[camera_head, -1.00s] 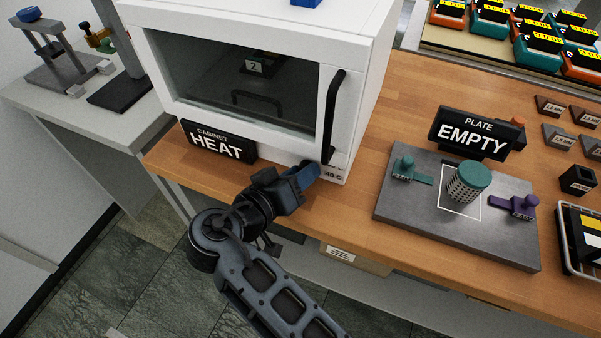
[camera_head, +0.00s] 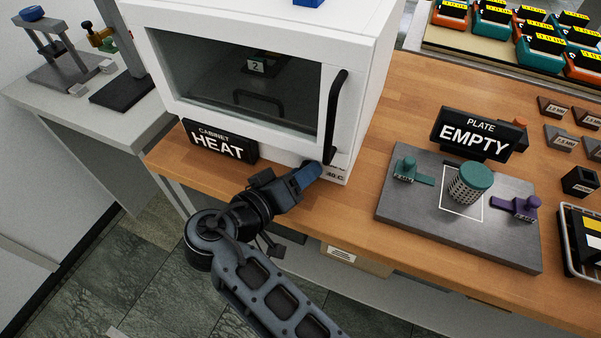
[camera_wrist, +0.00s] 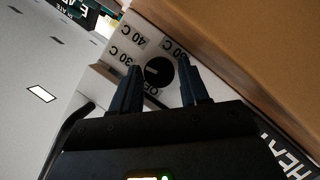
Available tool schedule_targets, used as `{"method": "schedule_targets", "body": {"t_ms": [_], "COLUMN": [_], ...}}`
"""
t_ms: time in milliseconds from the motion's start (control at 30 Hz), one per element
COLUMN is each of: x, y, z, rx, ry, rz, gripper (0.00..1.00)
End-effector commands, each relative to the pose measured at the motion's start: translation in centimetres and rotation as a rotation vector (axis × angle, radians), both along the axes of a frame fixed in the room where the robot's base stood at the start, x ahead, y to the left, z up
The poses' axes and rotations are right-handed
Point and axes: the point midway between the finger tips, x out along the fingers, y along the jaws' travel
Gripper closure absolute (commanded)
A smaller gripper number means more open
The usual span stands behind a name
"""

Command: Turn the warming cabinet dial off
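The white warming cabinet (camera_head: 350,110) stands on the wooden bench with its glass door shut. Its round black dial (camera_wrist: 158,72) shows in the wrist view, with a short white mark on its left part, roughly on the side of the 30 C label. The 40 C label, a partly covered label and OFF also surround it; OFF is below the dial, towards my gripper. My gripper (camera_wrist: 161,76) is open, with one blue finger on each side of the dial and small visible gaps. In the head view my gripper (camera_head: 318,168) hides the dial at the cabinet's lower right front.
A black CABINET HEAT sign (camera_head: 218,143) stands left of my gripper. The black door handle (camera_head: 334,115) is just above it. To the right are a grey plate (camera_head: 400,210) with a PLATE EMPTY sign (camera_head: 474,133). Bare wood lies between cabinet and plate.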

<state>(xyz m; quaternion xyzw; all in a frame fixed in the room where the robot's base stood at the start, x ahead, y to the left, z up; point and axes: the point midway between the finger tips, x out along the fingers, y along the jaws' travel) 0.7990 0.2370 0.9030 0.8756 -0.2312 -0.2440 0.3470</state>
Motion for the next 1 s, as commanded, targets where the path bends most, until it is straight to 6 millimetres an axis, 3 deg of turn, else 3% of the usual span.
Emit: {"method": "schedule_targets", "body": {"t_ms": [333, 700, 1000], "x": [-0.4, -4.8, -6.1], "y": [0.4, 3.7, 4.5], "z": [0.1, 1.6, 2.1], "rx": [0.001, 0.0, 0.0], "ry": [-0.002, -0.003, 0.0], "rz": [0.003, 0.003, 0.0], "gripper": [0.54, 0.54, 0.54]}}
